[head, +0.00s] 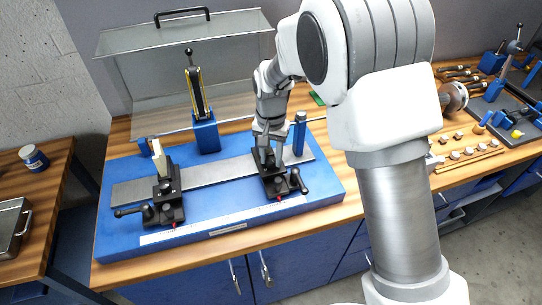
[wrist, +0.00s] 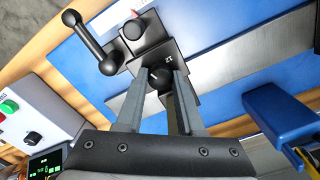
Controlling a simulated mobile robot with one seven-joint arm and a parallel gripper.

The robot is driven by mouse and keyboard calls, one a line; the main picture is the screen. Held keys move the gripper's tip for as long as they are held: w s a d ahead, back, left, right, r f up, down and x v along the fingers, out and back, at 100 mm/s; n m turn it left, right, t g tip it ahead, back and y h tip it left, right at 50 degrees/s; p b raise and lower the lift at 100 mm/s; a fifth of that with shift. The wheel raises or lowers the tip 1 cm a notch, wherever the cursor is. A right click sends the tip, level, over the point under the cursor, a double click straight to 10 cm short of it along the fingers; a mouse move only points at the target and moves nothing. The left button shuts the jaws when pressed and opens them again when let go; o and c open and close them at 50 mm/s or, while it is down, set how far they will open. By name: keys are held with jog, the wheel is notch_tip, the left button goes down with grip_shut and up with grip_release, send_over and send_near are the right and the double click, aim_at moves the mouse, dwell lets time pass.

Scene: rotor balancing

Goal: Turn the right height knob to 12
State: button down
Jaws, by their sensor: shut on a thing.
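The right height knob (wrist: 158,77) is a small round black knob on the right black support (head: 272,182). In the wrist view it sits between the two grey fingertips of my gripper (wrist: 161,82), which is shut on it. A small white marking beside the knob looks like 12. In the head view my gripper (head: 266,137) points down onto the top of the right support, and the knob is hidden there. The left support (head: 163,200) stands on the same grey rail (head: 215,174).
The right support has a ball-ended lever (wrist: 91,43) and another black knob (wrist: 133,29). A blue post (head: 299,134) stands close to the right of my gripper. A clear cover (head: 150,75) is behind the blue base (head: 118,228). A control box (wrist: 25,110) shows in the wrist view.

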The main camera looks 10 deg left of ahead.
aim_at(271, 160)
jog(key=c, duration=0.5)
grip_release()
notch_tip(271, 160, up, 18)
jog(key=shift+f, duration=0.25)
